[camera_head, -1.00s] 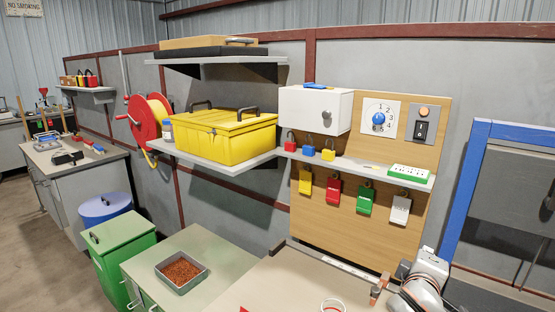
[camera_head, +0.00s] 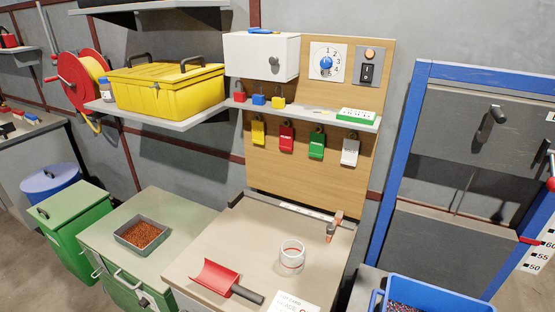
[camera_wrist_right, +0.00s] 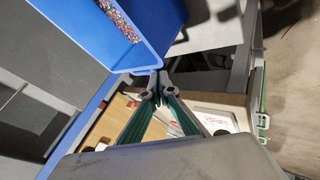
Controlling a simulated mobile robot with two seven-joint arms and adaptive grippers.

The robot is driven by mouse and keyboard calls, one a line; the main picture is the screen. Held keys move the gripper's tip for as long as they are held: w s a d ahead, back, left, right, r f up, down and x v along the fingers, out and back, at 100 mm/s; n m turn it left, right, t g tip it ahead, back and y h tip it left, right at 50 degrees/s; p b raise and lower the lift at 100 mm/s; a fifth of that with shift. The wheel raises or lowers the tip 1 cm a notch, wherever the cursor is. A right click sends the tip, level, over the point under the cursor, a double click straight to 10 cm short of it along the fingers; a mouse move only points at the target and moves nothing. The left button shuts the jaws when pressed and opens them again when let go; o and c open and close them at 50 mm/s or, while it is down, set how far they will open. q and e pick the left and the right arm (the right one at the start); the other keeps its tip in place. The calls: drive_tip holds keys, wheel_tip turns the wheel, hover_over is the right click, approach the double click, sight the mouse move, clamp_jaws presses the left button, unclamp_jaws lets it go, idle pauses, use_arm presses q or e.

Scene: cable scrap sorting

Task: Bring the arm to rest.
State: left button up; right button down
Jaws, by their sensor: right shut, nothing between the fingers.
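My right gripper (camera_wrist_right: 156,84) shows in the right wrist view, with its fingers shut and nothing held between them. It is close to the rim of a blue bin (camera_wrist_right: 153,57) in that picture; I cannot tell whether they touch. The bin holds small mixed-coloured granules. The blue bin also shows at the lower right of the head view (camera_head: 440,290). Neither of my arms shows in the head view now, and my left gripper is in no view.
A tray of brown granules (camera_head: 142,233) sits on the green cabinet. A blue frame (camera_head: 400,165) stands at the right. A shelf (camera_head: 195,121) holds a yellow box (camera_head: 165,88).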

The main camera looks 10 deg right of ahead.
drive_tip(key=a+f+m+t+y, duration=0.2)
drive_tip(key=a+f+y, duration=0.3)
drive_tip(key=a+f, duration=0.4)
drive_tip(key=shift+s+a+f+m+t, duration=0.25)
drive_tip(key=shift+a+f+m+t, duration=0.15)
drive_tip(key=shift+a, duration=0.65)
idle(0.4)
